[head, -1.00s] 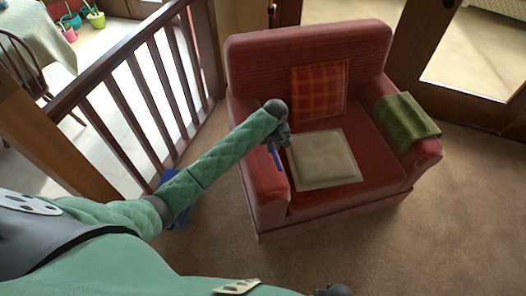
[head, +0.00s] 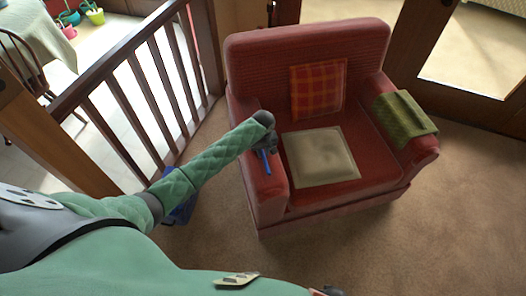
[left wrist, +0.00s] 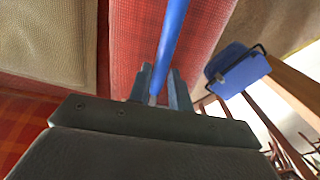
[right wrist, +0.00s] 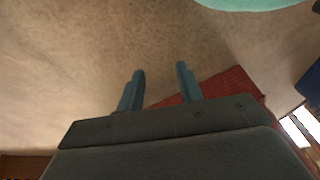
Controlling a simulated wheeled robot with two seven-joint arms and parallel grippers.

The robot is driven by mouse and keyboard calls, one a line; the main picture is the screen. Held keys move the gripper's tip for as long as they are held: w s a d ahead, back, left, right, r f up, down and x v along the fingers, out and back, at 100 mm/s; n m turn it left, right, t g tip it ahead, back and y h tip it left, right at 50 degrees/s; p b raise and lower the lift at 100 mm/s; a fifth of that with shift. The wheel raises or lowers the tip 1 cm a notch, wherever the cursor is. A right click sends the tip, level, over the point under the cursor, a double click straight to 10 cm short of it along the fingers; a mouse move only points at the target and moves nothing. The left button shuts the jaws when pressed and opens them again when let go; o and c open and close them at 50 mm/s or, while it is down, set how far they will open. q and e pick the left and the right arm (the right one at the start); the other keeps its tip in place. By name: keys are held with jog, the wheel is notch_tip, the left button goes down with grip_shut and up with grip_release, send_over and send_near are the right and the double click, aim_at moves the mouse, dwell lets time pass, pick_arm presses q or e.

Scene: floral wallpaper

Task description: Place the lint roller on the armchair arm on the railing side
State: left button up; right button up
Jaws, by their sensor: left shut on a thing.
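The lint roller shows as a blue stick (head: 264,162). My left gripper (head: 268,145) is shut on it and holds it over the armchair arm on the railing side (head: 268,195). In the left wrist view the blue stick (left wrist: 172,40) runs up from between the closed fingers (left wrist: 155,88), with the red arm (left wrist: 130,30) behind it. I cannot tell whether the roller touches the arm; its other end is hidden. The red armchair (head: 305,45) faces me. My right gripper (right wrist: 160,88) is open and empty, above the carpet.
A beige cushion (head: 320,158) lies on the seat and a plaid cushion (head: 317,88) leans on the backrest. A green cloth (head: 405,118) covers the other arm. The wooden railing (head: 135,85) stands left, with a blue object (head: 180,208) by its foot.

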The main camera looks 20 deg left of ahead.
aim_at(263, 153)
pick_arm(q)
jog(key=o, duration=0.9)
jog(key=shift+f, duration=0.1)
pick_arm(e)
jog(key=shift+f, duration=0.1)
jog(key=shift+d, duration=0.1)
pick_arm(q)
jog(key=shift+r, duration=0.35)
notch_tip(263, 153, up, 12)
jog(key=shift+f+b, duration=0.2)
jog(key=shift+b, duration=1)
pick_arm(e)
notch_tip(263, 153, up, 6)
jog(key=w+a, duration=0.1)
jog(key=shift+a, duration=0.35)
